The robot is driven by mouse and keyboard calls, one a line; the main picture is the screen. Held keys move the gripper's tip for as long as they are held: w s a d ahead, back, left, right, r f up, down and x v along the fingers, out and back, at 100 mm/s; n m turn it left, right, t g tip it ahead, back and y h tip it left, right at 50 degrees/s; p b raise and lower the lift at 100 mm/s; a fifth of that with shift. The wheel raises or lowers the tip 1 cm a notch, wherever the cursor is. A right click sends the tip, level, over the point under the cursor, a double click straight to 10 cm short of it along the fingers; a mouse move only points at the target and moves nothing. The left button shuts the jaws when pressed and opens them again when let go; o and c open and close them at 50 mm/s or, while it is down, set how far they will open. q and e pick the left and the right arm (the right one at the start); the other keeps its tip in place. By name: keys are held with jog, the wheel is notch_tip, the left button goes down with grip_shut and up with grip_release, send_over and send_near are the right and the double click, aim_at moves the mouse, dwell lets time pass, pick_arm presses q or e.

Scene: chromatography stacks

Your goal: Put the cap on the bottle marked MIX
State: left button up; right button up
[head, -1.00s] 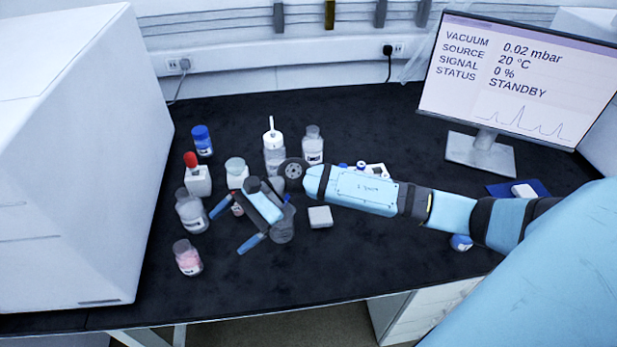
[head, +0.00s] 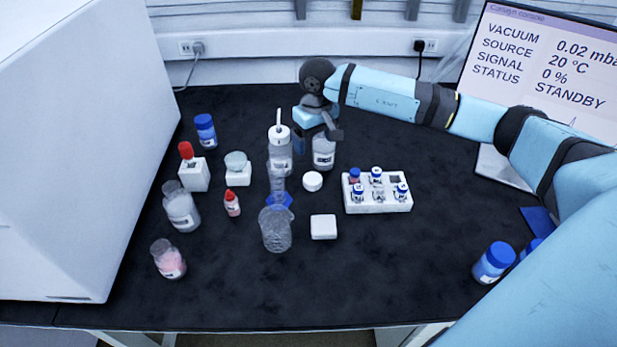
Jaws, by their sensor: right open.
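My right gripper (head: 317,138) is open, jaws down, at the back of the bench. It is over or in front of a clear bottle (head: 323,157) with a small dark-lettered label and hides its top. I cannot tell whether they touch. Two more clear bottles stand at the left: one with pale contents (head: 181,212) and one with pink contents (head: 168,261). Both look uncapped. No label is legible enough to read MIX. A small white round piece (head: 312,181), possibly the cap, lies in front of the back bottle. My left gripper is out of view.
A wash bottle (head: 279,152), a measuring cylinder (head: 278,185) and a beaker (head: 275,232) stand mid-bench. A white vial rack (head: 378,203) is right of them, and blue-capped bottles (head: 493,262) stand front right. A large white instrument (head: 75,150) bounds the left. The front centre-right is clear.

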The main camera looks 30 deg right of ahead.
send_over(313, 179)
jog(key=f, duration=0.8)
jog(key=shift+d+f, duration=0.15)
jog(key=shift+d, duration=0.15)
jog(key=f, duration=0.5)
jog(key=shift+a+f, duration=0.15)
jog(key=shift+a, duration=0.15)
jog(key=c, duration=1)
